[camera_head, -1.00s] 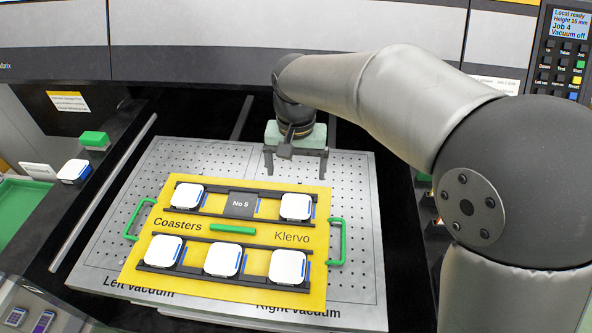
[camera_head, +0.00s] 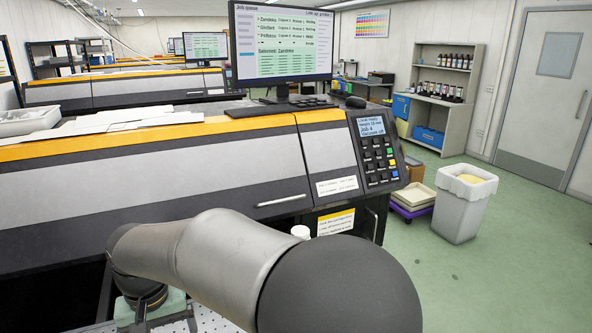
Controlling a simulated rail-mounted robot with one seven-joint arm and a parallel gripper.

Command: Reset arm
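My gripper (camera_head: 158,320) is at the bottom left of the head view, below the wrist of my grey arm. Its pale green body shows, with the tops of dark fingers set wide apart, and nothing is seen between them. The fingertips are cut off by the lower picture edge. A sliver of the perforated bed (camera_head: 215,322) shows beside it. The yellow coaster jig is out of view now.
The printer's grey and orange cover (camera_head: 150,165) runs behind my arm. A grey bin (camera_head: 464,203), a bottle shelf (camera_head: 445,95) and open green floor (camera_head: 480,285) lie right.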

